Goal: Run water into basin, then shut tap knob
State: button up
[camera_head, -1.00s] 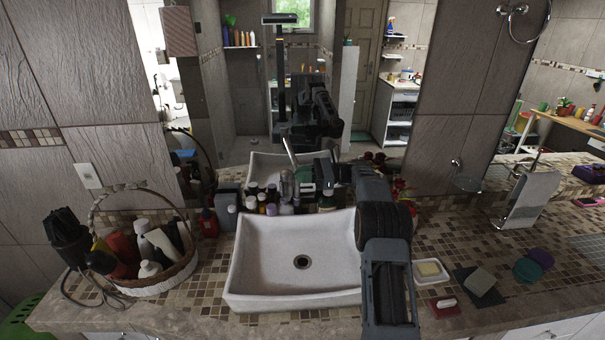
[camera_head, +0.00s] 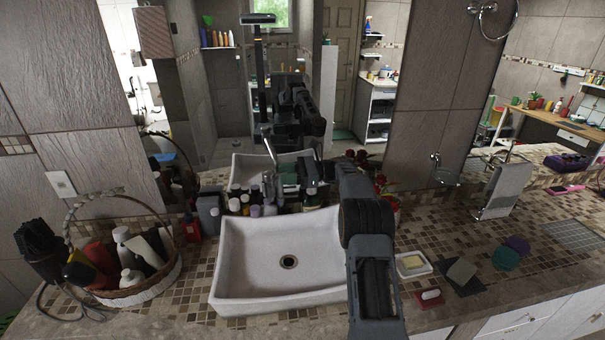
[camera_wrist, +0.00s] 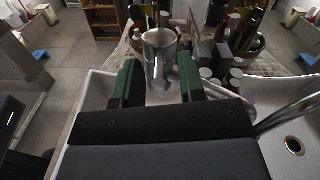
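The white basin (camera_head: 284,262) stands on the mosaic counter with its dark drain showing; I see no water stream or pool in it. In the wrist view, the metal tap (camera_wrist: 160,58) shows in line with the gap between the fingers, seemingly beyond the tips; contact cannot be told. In the head view, my gripper is just right of the tap, partly hidden by my arm.
Several bottles (camera_head: 239,201) crowd around the tap against the mirror. A basket of bottles (camera_head: 140,294) and a black hair dryer (camera_head: 38,248) are at left. A soap dish (camera_head: 414,265), sponges and red flowers (camera_head: 381,184) are at right. The basin's inside is clear.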

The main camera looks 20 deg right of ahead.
jog(key=s+d+b, duration=0.1)
jog(key=s+d, duration=0.1)
jog(key=d, duration=1.1)
jog(key=shift+s, duration=0.2)
dwell(0.7)
notch_tip(320, 180, down, 11)
jog(key=w+t+h, duration=0.2)
jog(key=h, duration=0.3)
jog(key=s+a+f+n+g+h, duration=0.2)
jog(key=s+n+h, duration=0.1)
jog(key=s+a+r+n+h+b, duration=0.1)
jog(key=s+a+n, duration=0.4)
jog(key=s, duration=0.5)
jog(key=s+a+r+n+t+h+b, duration=0.1)
jog(key=s+a+r+n+h, duration=0.2)
jog(key=s, duration=0.8)
jog(key=s+a+r+n+h+b, duration=0.1)
jog(key=s+a+n+h, duration=0.4)
jog(key=s, duration=0.6)
jog(key=shift+s+a+r+n+t+h, duration=0.15)
jog(key=shift+a+r+n+t+h, duration=0.2)
jog(key=shift+a+r+n, duration=0.55)
jog(key=shift+f, duration=0.15)
